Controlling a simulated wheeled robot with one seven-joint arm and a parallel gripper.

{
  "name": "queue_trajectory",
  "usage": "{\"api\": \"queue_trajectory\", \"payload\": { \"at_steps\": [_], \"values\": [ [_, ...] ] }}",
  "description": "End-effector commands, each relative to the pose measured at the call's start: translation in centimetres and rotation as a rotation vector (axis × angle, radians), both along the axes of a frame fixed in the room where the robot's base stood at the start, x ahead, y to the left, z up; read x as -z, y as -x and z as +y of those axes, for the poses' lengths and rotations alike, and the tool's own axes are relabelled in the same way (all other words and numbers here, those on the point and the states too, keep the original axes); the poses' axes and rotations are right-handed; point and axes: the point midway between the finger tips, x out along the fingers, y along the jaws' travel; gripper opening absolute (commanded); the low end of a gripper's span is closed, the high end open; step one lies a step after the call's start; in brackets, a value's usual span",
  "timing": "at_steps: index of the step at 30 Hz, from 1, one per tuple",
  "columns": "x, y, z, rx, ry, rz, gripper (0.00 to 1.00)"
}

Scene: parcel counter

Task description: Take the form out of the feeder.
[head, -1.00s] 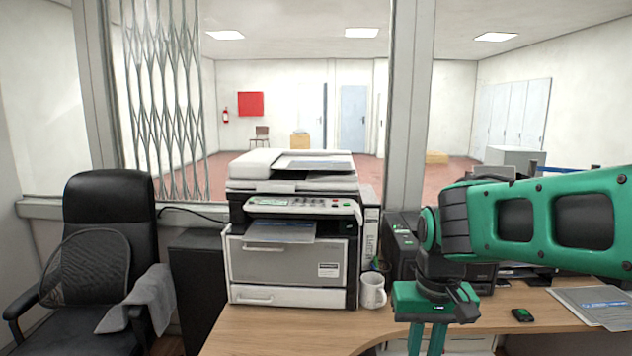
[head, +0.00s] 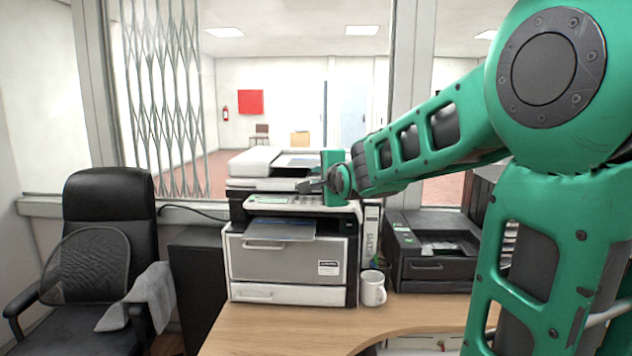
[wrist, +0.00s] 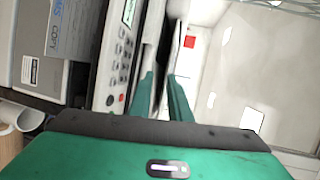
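The copier (head: 290,265) stands on the desk with its document feeder (head: 255,163) on top. A pale sheet, the form (head: 298,161), lies in the feeder, its right part hidden behind my gripper. My gripper (head: 306,187) is at the copier's upper right front, beside the feeder and above the control panel, with its fingers pointing left. In the wrist view its two green fingers (wrist: 164,92) stand apart with a gap between them, and nothing clearly sits in it. The feeder shows there only edge-on, and I cannot make out the form.
A copied sheet (head: 283,229) lies in the copier's output slot; it also shows in the wrist view (wrist: 70,28). A white mug (head: 373,289) and a binder (head: 371,236) stand right of the copier, then a black printer (head: 432,250). The desk front (head: 290,330) is clear.

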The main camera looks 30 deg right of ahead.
Motion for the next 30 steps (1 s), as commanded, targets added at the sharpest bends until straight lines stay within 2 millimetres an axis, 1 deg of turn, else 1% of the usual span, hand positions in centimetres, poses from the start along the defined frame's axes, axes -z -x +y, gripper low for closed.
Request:
{"api": "queue_trajectory", "payload": {
  "at_steps": [5, 30],
  "values": [
    [0.0, -1.0, -0.8, 0.002, -0.002, 0.0, 0.17],
    [0.0, -8.0, -5.6, 0.002, 0.001, 0.0, 0.17]
  ]
}}
